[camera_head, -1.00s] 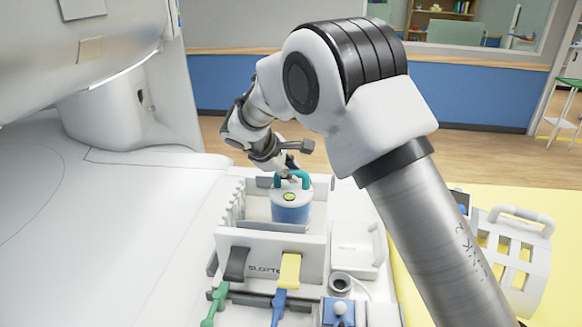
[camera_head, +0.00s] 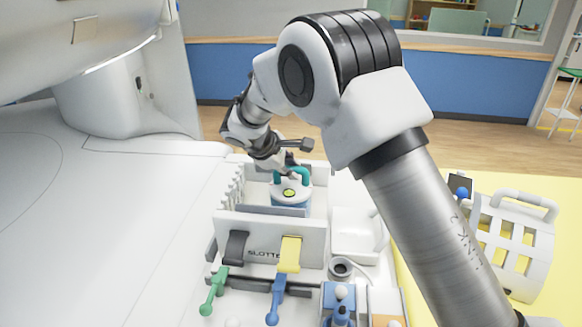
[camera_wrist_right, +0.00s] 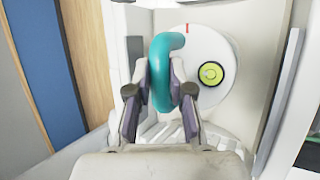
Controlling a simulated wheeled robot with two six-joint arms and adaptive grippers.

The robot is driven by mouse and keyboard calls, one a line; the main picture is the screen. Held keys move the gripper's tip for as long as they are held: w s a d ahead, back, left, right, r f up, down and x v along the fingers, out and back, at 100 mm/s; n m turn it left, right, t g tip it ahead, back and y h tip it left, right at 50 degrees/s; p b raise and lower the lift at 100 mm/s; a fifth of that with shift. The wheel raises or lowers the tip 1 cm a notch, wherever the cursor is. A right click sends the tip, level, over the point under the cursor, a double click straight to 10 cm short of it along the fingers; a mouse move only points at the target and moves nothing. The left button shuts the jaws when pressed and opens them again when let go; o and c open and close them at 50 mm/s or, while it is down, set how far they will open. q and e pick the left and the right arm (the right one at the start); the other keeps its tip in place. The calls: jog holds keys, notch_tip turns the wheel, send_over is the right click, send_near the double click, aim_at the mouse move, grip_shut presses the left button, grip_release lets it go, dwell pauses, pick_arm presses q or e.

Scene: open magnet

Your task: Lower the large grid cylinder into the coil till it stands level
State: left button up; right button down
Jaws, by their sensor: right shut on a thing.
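The cylinder (camera_head: 292,206) has a white lid, a blue side, a teal handle (camera_head: 304,174) and a round yellow-green level (camera_head: 289,193) on top. It sits low inside the white open box (camera_head: 265,230), its lower part hidden by an inner plate. I take this box for the coil; no grid pattern shows. My right gripper (camera_head: 289,172) is shut on the teal handle, its fingers on either side in the wrist view (camera_wrist_right: 160,100). That view also shows the lid (camera_wrist_right: 220,85) with a red mark. Whether the cylinder touches bottom is hidden. My left gripper is out of view.
A black strap (camera_head: 236,248) and a yellow strap (camera_head: 290,252) hang over the box's front. Green (camera_head: 213,292) and blue (camera_head: 277,298) levers stand before it. A white slatted shell (camera_head: 512,240) lies on the yellow surface at right. White pegs line the box's left side.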

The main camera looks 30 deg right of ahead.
jog(key=shift+s+r, duration=0.1)
jog(key=shift+r, duration=0.05)
jog(key=shift+s+f+b, duration=0.1)
jog(key=shift+f+b, duration=0.25)
jog(key=shift+f, duration=0.3)
dwell(0.8)
jog(key=c, duration=1)
grip_release()
jog(key=shift+a, duration=0.1)
jog(key=shift+o, duration=0.2)
jog(key=shift+f, duration=0.1)
jog(key=v, duration=1.2)
jog(key=shift+f, duration=0.1)
